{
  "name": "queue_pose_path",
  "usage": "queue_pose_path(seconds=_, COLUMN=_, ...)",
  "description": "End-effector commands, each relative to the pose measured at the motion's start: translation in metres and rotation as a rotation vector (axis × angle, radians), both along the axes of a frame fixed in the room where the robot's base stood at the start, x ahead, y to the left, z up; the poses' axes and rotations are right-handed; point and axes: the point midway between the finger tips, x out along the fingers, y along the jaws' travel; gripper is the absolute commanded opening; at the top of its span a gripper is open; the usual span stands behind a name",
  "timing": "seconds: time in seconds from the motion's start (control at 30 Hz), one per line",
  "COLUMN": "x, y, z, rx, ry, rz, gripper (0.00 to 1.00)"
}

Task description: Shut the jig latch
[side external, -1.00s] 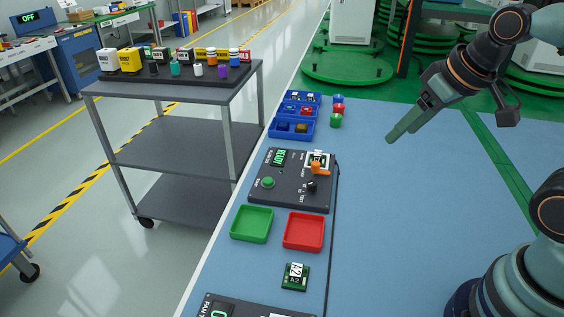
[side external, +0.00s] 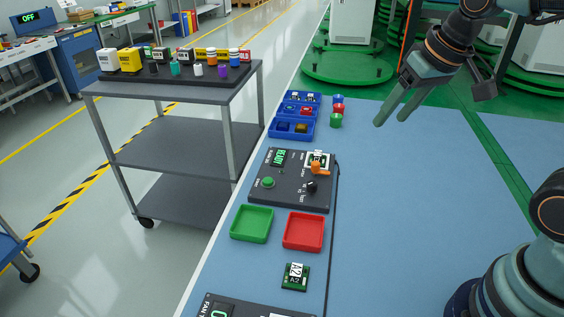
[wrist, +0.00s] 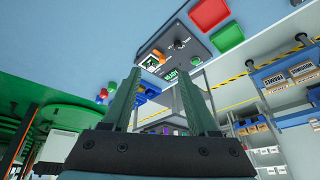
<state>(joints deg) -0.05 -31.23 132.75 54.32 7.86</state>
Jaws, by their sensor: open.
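The jig is a dark panel (side external: 290,196) on the blue bench, with a lit green display (side external: 279,158), a green button (side external: 268,182) and a black knob (side external: 311,187). Its orange latch (side external: 318,168) is at the front of a socket holding a white-labelled board (side external: 316,157); I cannot tell whether it is shut. My gripper (side external: 390,121) is open and empty, in the air above the bench, behind and right of the jig. In the wrist view the latch (wrist: 158,54) and panel (wrist: 190,27) lie beyond my open fingers (wrist: 160,76).
A green tray (side external: 232,235) and a red tray (side external: 285,231) sit in front of the jig, with a labelled board (side external: 295,276) nearer. Blue bins (side external: 276,132) and several small coloured parts (side external: 336,120) stand behind it. The bench right of the jig is clear.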

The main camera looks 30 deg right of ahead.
Motion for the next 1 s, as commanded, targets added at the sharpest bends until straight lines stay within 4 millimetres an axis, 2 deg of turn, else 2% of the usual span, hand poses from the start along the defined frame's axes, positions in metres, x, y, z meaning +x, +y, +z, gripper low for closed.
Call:
queue_pose_path(seconds=0.17, x=0.041, y=0.001, z=0.004, rx=0.057, ry=0.086, rz=-0.142, gripper=0.59)
queue_pose_path(seconds=0.37, x=0.088, y=0.001, z=-0.005, rx=0.107, ry=0.175, rz=-0.309, gripper=0.59)
queue_pose_path(seconds=0.57, x=0.133, y=0.002, z=-0.029, rx=0.143, ry=0.260, rz=-0.481, gripper=0.59)
queue_pose_path(seconds=0.7, x=0.161, y=0.002, z=-0.054, rx=0.159, ry=0.316, rz=-0.601, gripper=0.59)
queue_pose_path(seconds=0.83, x=0.180, y=0.003, z=-0.078, rx=0.167, ry=0.359, rz=-0.698, gripper=0.59)
queue_pose_path(seconds=1.0, x=0.193, y=0.003, z=-0.098, rx=0.170, ry=0.389, rz=-0.775, gripper=0.59)
